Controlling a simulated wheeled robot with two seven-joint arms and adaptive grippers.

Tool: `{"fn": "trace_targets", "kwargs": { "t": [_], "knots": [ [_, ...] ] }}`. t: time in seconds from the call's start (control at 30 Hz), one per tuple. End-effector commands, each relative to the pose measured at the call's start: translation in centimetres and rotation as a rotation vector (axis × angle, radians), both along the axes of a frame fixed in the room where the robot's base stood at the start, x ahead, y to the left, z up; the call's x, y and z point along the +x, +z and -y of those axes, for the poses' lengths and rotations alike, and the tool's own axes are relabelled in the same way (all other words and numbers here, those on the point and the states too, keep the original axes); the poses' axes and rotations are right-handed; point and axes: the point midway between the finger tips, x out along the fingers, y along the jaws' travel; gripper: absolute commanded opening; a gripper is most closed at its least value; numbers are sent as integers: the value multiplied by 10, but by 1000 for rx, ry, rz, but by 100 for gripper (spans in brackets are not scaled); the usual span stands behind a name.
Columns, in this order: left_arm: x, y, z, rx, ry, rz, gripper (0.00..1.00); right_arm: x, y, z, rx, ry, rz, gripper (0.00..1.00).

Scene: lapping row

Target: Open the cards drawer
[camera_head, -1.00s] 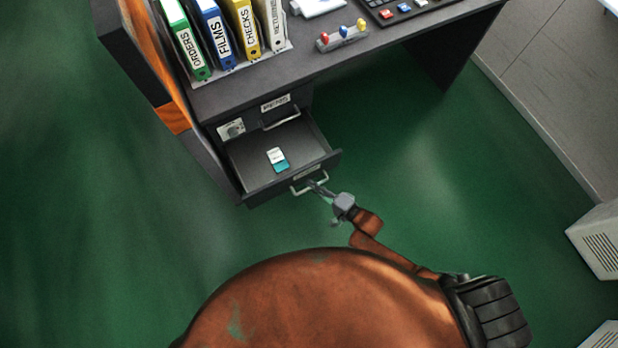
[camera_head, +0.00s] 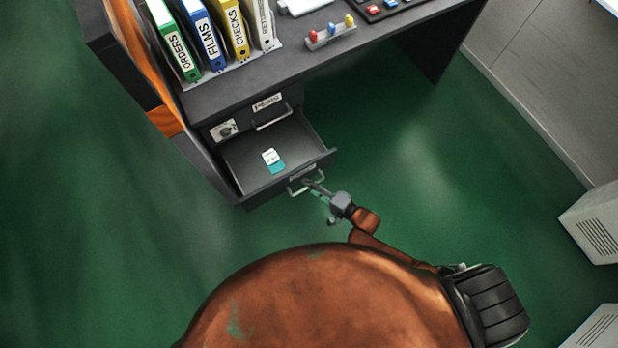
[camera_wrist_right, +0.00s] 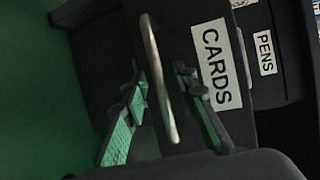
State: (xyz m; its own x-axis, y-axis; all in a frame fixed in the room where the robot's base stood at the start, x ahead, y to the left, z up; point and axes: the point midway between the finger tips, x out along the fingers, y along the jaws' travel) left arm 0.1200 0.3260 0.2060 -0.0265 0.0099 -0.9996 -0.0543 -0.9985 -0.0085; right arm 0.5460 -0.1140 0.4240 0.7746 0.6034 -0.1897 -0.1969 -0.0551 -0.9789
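The cards drawer (camera_head: 262,184) is pulled out of the dark cabinet under the desk, and its inside shows. Its front carries a metal handle (camera_head: 307,184), and the right wrist view shows the white CARDS label (camera_wrist_right: 216,66). My right gripper (camera_head: 317,190) is at this handle. In the right wrist view its two fingers (camera_wrist_right: 165,112) are spread apart, one on each side of the handle bar (camera_wrist_right: 154,62), with gaps between. My left gripper is not in view.
A small white and teal item (camera_head: 272,160) lies in the drawer. The PENS drawer (camera_head: 262,116) above is shut. Binders (camera_head: 205,38) and a rack of coloured knobs (camera_head: 331,36) stand on the desk. Green floor is clear around the drawer. Pale boxes (camera_head: 600,225) stand at right.

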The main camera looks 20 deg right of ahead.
Motion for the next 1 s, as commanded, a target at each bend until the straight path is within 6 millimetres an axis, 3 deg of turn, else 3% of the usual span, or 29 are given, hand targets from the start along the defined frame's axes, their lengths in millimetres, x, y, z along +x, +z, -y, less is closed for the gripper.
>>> {"fn": "trace_targets", "kwargs": {
  "t": [0.27,0.7,1.0],
  "knots": [
    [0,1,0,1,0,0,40,-7,2,6,0,0,0,26],
    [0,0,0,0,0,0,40,-72,17,56,0,0,-2,26],
    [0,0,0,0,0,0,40,-93,22,72,-1,0,1,26]
  ]
}}
